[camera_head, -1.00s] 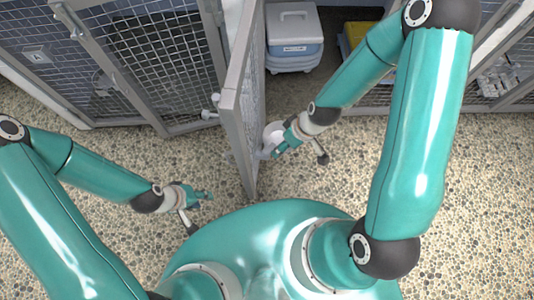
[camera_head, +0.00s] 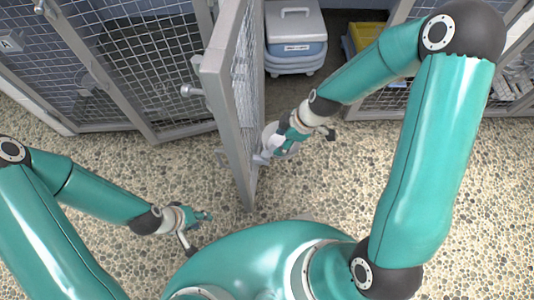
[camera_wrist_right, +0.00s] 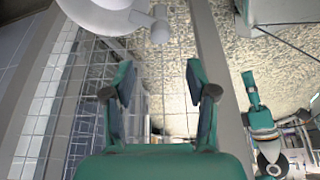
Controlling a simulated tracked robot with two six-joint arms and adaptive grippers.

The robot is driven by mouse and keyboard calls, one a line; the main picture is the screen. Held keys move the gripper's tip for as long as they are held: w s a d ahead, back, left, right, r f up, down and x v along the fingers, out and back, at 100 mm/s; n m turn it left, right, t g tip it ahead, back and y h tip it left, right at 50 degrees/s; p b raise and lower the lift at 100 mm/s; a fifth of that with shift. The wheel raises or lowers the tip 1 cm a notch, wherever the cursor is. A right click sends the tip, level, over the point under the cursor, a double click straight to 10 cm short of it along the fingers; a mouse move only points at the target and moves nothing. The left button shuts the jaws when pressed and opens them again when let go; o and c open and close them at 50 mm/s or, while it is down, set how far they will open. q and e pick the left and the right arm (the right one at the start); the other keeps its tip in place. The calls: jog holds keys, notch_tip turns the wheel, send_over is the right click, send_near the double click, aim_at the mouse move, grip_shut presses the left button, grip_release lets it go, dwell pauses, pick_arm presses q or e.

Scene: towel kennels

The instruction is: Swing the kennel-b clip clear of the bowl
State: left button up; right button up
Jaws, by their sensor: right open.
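A pale bowl (camera_head: 269,133) is at the right face of the open mesh door (camera_head: 230,125), largely hidden by my right gripper. In the right wrist view a pale rounded piece (camera_wrist_right: 105,17), likely the bowl, with a small knob (camera_wrist_right: 160,31) at its side lies beyond the fingertips. I cannot make out the clip for certain. My right gripper (camera_head: 270,152) is beside the door and bowl; its fingers are apart and empty in the wrist view (camera_wrist_right: 160,78). My left gripper (camera_head: 205,216) is low over the pebbled floor, left of the door; its fingers are too small to judge.
A second mesh door (camera_head: 150,65) stands at the left, near a panel marked A (camera_head: 10,42). A pale blue carrier (camera_head: 296,50) and a yellow box (camera_head: 365,38) are inside the kennel behind. Pebbled floor (camera_head: 480,200) is clear at the right.

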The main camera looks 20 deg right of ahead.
aim_at(267, 153)
jog(key=b+x, duration=0.4)
jog(key=x, duration=0.6)
jog(key=shift+a+f+b, duration=0.1)
jog(key=shift+f+b, duration=0.15)
jog(key=shift+b, duration=0.15)
jog(key=c, duration=1)
jog(key=shift+a, duration=0.15)
grip_shut()
